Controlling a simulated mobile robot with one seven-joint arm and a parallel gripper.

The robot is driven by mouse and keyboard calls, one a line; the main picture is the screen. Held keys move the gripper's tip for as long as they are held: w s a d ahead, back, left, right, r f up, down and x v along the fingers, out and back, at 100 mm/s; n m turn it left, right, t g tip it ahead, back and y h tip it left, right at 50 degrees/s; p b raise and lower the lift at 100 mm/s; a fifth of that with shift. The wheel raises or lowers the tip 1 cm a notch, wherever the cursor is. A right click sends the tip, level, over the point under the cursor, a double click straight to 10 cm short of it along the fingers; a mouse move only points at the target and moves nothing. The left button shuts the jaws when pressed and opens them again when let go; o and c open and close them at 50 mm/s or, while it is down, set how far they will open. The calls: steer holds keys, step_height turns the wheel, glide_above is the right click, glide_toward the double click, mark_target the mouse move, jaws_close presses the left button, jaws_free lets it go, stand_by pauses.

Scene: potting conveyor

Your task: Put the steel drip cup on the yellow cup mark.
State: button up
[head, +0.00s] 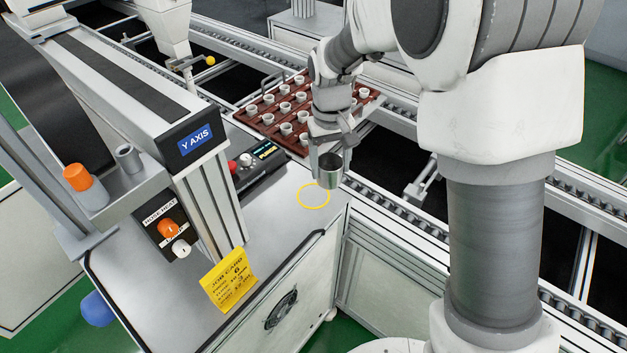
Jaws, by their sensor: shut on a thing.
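The steel drip cup (331,173) is a dark-mouthed metal cup in the head view, upright near the right edge of the grey machine top. My gripper (330,153) points down and is shut on the cup. The yellow cup mark (313,196) is a thin yellow ring on the machine top. The cup appears just up and right of the ring in the picture and overlaps its upper right edge. I cannot tell exactly how high the cup is above the surface.
A brown tray (262,133) of small white cups lies behind on the conveyor. A control box (262,168) with a red button stands left of the ring. The Y-axis post (207,200) and yellow job card (229,280) are nearer. The machine top right of the card is clear.

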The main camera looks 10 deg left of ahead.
steer(key=a, duration=0.1)
steer(key=a+f, duration=0.2)
steer(key=shift+w+a, duration=0.25)
steer(key=shift+a, duration=0.05)
steer(key=shift+f, duration=2.1)
steer(key=shift+f, duration=0.25)
steer(key=o, duration=1.4)
steer(key=shift+r, duration=0.1)
